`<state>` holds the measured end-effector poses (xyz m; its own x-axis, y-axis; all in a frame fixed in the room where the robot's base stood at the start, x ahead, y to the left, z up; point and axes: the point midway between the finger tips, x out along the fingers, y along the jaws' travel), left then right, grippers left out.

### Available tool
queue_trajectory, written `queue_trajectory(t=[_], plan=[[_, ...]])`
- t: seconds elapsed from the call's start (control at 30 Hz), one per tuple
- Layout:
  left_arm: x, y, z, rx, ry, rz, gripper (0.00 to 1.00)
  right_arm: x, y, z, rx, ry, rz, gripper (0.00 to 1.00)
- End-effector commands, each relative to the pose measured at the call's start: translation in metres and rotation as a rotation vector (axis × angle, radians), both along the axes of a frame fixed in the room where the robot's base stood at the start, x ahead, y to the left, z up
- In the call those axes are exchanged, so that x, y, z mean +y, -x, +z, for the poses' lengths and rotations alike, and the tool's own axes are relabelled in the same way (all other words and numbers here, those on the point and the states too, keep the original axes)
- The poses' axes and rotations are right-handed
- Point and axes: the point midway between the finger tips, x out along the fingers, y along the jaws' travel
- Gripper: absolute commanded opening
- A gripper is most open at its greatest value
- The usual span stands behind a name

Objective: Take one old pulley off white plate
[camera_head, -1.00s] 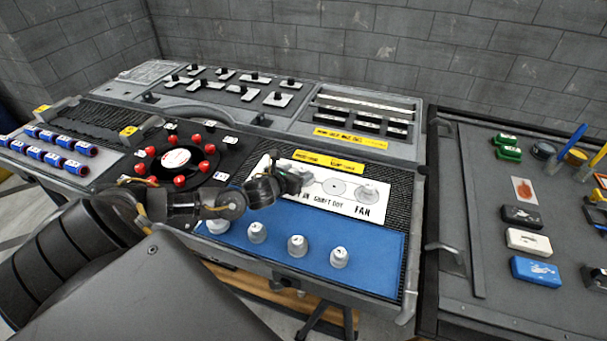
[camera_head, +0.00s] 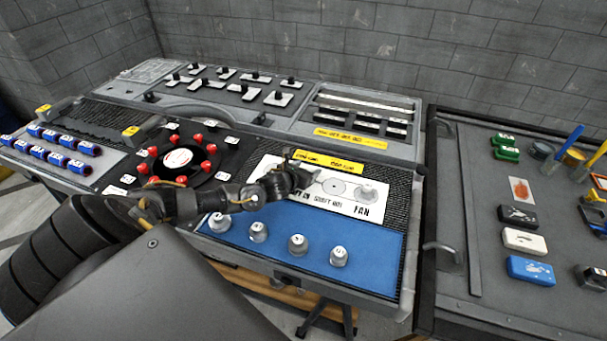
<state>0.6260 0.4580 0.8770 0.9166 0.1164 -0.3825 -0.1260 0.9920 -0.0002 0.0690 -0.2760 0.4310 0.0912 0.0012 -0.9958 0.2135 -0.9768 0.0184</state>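The white plate (camera_head: 331,206) lies on the dark ribbed section of the bench, with printed words and a round mark in its middle. One grey pulley (camera_head: 367,193) stands on its right end, above the word FAN. My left gripper (camera_head: 303,177) is over the plate's left end and hides what is there. Its fingers are dark and small in the picture, so I cannot tell if they are open or hold anything. Several light grey pulleys, one of them here (camera_head: 297,245), stand in a row on the blue mat (camera_head: 375,264) in front of the plate. My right gripper is not in view.
A black disc with red knobs (camera_head: 178,158) is left of the plate, and blue cylinders (camera_head: 63,141) lie farther left. Yellow labels (camera_head: 328,161) sit behind the plate. A grey side table (camera_head: 470,215) with small boxes stands at right.

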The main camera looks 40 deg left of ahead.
Motion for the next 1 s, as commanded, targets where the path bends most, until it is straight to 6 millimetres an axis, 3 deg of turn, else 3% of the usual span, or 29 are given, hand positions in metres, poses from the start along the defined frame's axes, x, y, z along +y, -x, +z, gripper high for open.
queue_trajectory(t=[0.07,0.47,0.77,1.0], plan=[[0.0,0.0,0.0,0.0,0.0,0.0,0.53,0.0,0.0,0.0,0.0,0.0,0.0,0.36],[0.0,0.001,-0.001,0.002,0.0,0.001,0.02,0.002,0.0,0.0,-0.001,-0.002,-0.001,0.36],[0.0,0.001,0.0,0.004,0.0,0.0,0.02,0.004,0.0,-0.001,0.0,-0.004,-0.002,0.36],[0.0,0.0,0.03,-0.002,-0.002,-0.002,0.02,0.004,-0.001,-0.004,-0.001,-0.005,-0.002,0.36]])
